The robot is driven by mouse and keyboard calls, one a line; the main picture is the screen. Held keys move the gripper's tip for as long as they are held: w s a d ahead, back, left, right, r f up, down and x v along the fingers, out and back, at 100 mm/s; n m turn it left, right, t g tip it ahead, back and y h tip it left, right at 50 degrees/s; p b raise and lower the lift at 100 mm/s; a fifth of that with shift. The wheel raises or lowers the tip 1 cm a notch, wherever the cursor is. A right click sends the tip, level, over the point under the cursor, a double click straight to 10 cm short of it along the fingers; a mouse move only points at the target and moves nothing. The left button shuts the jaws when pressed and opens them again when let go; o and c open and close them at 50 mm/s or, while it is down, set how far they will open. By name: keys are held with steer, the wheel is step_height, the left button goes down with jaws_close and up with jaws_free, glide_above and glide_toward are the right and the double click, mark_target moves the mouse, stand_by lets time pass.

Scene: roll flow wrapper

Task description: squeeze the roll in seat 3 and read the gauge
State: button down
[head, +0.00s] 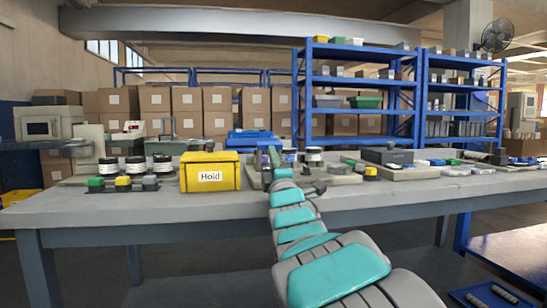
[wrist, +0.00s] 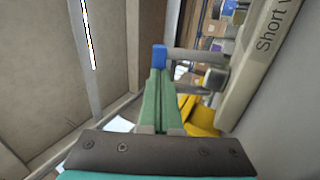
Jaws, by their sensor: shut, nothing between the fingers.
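My gripper (wrist: 159,72) shows in the wrist view as two long green fingers pressed together, with nothing held between them. In the head view, my gripper (head: 274,158) is small, beyond the end of my arm, just right of the yellow "Hold" box. Three dark rolls with white bands stand on the left of the bench: one roll (head: 109,166), a middle roll (head: 135,164) and a right roll (head: 162,163). Another dark and white roll (head: 314,156) stands right of my gripper. Seat numbers are not readable, so I cannot tell which is seat 3. No gauge reading is legible.
The yellow box (head: 210,172) stands near the bench's front edge; its yellow also shows in the wrist view (wrist: 204,117). Green, yellow and grey blocks (head: 123,183) sit before the left rolls. A grey bar lettered "Short" (wrist: 258,60) lies right of my fingers. Blue shelving (head: 360,52) stands behind.

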mark_target(271, 142)
steer(key=shift+r, duration=0.1)
steer(key=r+g+p, duration=0.1)
steer(key=p, duration=0.1)
steer(key=w+r+g+p, duration=0.1)
steer(key=p, duration=0.1)
steer(key=r+g+h+p, duration=0.1)
steer(key=p, duration=0.1)
steer(key=shift+w+a, duration=0.25)
steer(key=w+g+p, duration=0.1)
steer(key=p, duration=0.2)
steer(key=w+g+p, duration=0.1)
steer(key=p, duration=0.2)
steer(key=shift+a+r+g+h, duration=0.2)
steer(key=shift+a+g+h, duration=0.1)
steer(key=shift+h, duration=0.1)
steer(key=p+x, duration=0.2)
steer(key=x, duration=0.1)
steer(key=shift+r+p, duration=0.2)
steer(key=shift+p, duration=0.15)
steer(key=shift+s+r, duration=0.1)
steer(key=shift+r, duration=0.05)
